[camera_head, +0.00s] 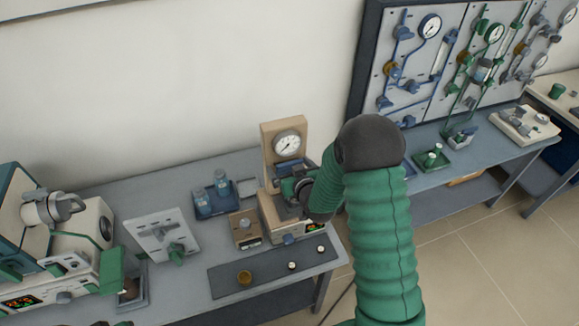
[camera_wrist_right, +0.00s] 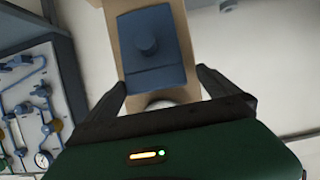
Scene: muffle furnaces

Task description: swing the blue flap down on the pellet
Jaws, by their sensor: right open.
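The blue flap (camera_wrist_right: 155,48) is a flat plate with a round knob on a tan body in the right wrist view. My right gripper (camera_wrist_right: 160,82) is open, with one dark finger at each side of the flap's lower edge; I cannot tell whether they touch it. In the head view my right gripper (camera_head: 290,187) is at the tan press-like device with a round gauge (camera_head: 288,144), and my green arm covers its right side.
A dark mat (camera_head: 270,271) with small cups lies in front of the device. A blue rack with jars (camera_head: 215,198), a grey panel unit (camera_head: 162,235) and a furnace (camera_head: 85,225) stand to the left. A gauge board (camera_head: 420,60) stands behind the right table.

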